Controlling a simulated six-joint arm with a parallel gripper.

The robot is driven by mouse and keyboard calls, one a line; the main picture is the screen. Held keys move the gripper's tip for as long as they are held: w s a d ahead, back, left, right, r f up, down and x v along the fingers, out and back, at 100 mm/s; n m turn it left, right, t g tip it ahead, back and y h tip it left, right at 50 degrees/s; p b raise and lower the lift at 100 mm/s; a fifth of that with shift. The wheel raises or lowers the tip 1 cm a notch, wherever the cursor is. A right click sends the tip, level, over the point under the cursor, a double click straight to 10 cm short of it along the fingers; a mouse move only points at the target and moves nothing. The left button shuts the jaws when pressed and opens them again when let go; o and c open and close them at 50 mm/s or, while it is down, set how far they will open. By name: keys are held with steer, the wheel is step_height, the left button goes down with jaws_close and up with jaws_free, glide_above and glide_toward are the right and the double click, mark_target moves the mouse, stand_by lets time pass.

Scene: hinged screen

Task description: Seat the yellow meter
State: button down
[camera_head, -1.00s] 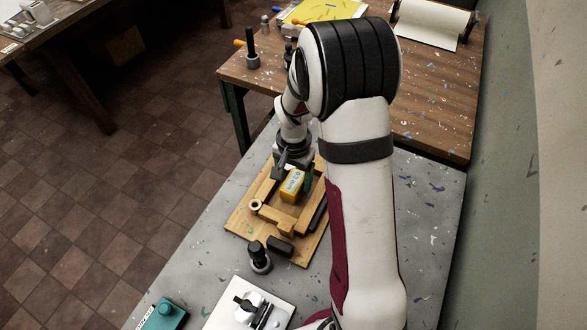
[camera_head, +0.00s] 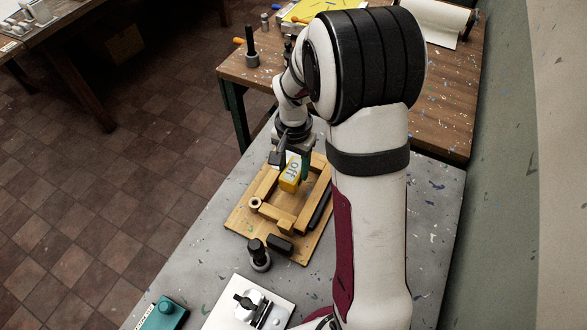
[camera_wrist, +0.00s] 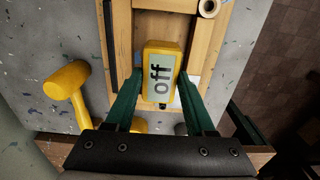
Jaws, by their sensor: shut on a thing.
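The yellow meter (camera_head: 290,174) is a small block with a pale display reading "off", which also shows in the wrist view (camera_wrist: 160,77). My gripper (camera_head: 291,163) is shut on the meter, with a green finger on each side of it in the wrist view (camera_wrist: 160,86). The meter is at the far part of a wooden frame (camera_head: 286,225) fixed on a wooden board (camera_head: 239,220). In the head view it looks held over the frame's opening. I cannot tell how high it is or whether it touches the frame.
A yellow mallet (camera_wrist: 72,85) lies beside the board in the wrist view. A black bar (camera_head: 321,206) runs along the frame's right side. A black knobbed post (camera_head: 260,256) and a white panel with a dial (camera_head: 245,305) are nearer. Bare grey table lies left of the board.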

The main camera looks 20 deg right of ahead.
mark_target(283, 174)
steer(key=s+a+r+n, duration=0.1)
steer(key=a+r+n, duration=0.3)
steer(key=r, duration=0.4)
steer(key=s+a+r+n, duration=0.1)
steer(key=a+r+n, duration=0.3)
steer(key=r, duration=0.4)
steer(key=s+a+f+m, duration=0.4)
steer(key=a+f, duration=0.3)
steer(key=a, duration=0.2)
steer(key=s+a+f+m, duration=0.4)
steer(key=s+a+f, duration=0.2)
steer(key=a+f, duration=0.2)
steer(key=a, duration=0.2)
steer(key=shift+a+f, duration=0.2)
steer(key=shift+a, duration=0.1)
steer(key=shift+f, duration=2.3)
